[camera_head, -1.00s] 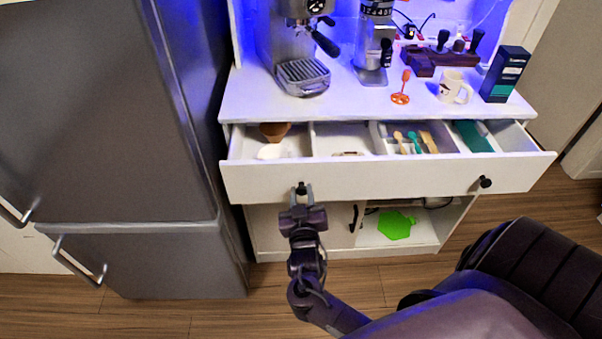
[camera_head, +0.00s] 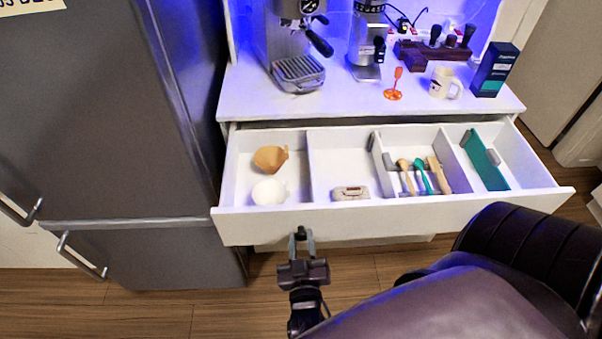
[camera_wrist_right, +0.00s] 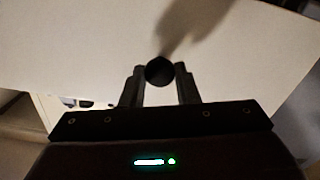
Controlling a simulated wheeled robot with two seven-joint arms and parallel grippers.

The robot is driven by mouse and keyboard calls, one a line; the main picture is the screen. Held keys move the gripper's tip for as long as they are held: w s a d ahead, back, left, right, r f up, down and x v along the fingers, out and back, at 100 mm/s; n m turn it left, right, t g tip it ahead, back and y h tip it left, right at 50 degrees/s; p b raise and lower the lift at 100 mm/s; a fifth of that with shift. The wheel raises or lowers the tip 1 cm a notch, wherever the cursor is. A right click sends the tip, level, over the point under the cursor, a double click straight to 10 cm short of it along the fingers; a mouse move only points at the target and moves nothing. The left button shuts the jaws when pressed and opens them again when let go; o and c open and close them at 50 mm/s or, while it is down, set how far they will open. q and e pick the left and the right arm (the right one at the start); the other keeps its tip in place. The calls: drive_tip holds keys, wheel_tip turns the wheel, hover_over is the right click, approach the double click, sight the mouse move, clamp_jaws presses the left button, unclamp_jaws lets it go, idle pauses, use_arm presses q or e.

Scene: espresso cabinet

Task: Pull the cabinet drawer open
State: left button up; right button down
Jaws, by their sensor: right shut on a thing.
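The white cabinet drawer (camera_head: 400,217) stands well out from the cabinet, and its inside shows in the head view. My right gripper (camera_head: 302,236) is at the left part of the drawer front. In the right wrist view its fingers (camera_wrist_right: 160,80) are shut on a round black knob (camera_wrist_right: 159,70) on the white front. The right-hand knob is hidden behind my own dark arm link in the head view. My left gripper is not in view.
The drawer holds a brown cup (camera_head: 270,158), a white cup (camera_head: 268,192), a small beige device (camera_head: 350,193), several utensils and a green board (camera_head: 485,160). A grey fridge (camera_head: 110,120) stands close at the left. The countertop (camera_head: 350,98) holds an espresso machine (camera_head: 293,45).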

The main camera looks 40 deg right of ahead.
drive_tip(key=shift+s+a, duration=0.2)
drive_tip(key=shift+s, duration=0.1)
drive_tip(key=c, duration=1.1)
unclamp_jaws()
drive_tip(key=shift+s+a+f, duration=0.1)
drive_tip(key=shift+s+a, duration=0.1)
drive_tip(key=shift+s, duration=0.15)
drive_tip(key=b+v, duration=0.1)
drive_tip(key=v, duration=0.6)
drive_tip(key=shift+b, duration=0.35)
